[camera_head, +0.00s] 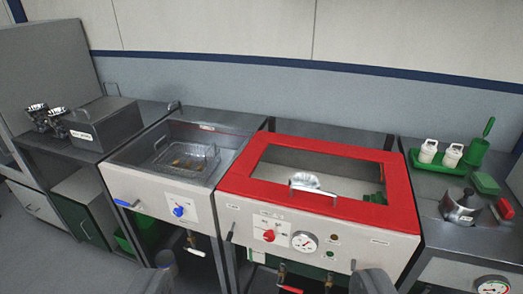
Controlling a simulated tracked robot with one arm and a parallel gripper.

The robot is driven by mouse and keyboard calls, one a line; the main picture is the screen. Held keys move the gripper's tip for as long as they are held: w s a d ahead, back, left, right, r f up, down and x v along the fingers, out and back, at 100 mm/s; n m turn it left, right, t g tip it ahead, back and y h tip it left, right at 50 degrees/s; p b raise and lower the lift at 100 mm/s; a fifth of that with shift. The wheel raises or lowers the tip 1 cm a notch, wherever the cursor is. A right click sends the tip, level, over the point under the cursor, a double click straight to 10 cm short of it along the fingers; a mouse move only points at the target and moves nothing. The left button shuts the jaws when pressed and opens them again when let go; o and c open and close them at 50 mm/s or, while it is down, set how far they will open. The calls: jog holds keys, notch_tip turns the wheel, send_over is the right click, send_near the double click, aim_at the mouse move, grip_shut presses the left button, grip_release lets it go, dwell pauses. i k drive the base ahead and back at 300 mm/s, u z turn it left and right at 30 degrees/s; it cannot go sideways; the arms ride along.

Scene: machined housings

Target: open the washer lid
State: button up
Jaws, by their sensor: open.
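The washer appears to be the pale-fronted machine (345,243) right of centre, with a red-framed lid (400,195). The lid lies down over the top and has a large window. A metal bar handle (318,190) shows at the lid's front edge; a bright shape just behind it is hard to make out. My gripper (270,270) shows only as two grey fingertips at the bottom edge, set wide apart. It is open, with nothing seen between the tips, and apart from the lid and handle.
An open basin (135,160) with a wire basket (187,160) adjoins on the left. A grey box (103,123) and metal parts (47,117) stand farther left. On the right bench are a green tray (428,164) with white bottles and a metal can (460,208).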

aim_at(400, 214)
jog(key=k, duration=0.55)
jog(key=z, duration=0.6)
jog(key=i, duration=1.75)
jog(key=u, duration=0.6)
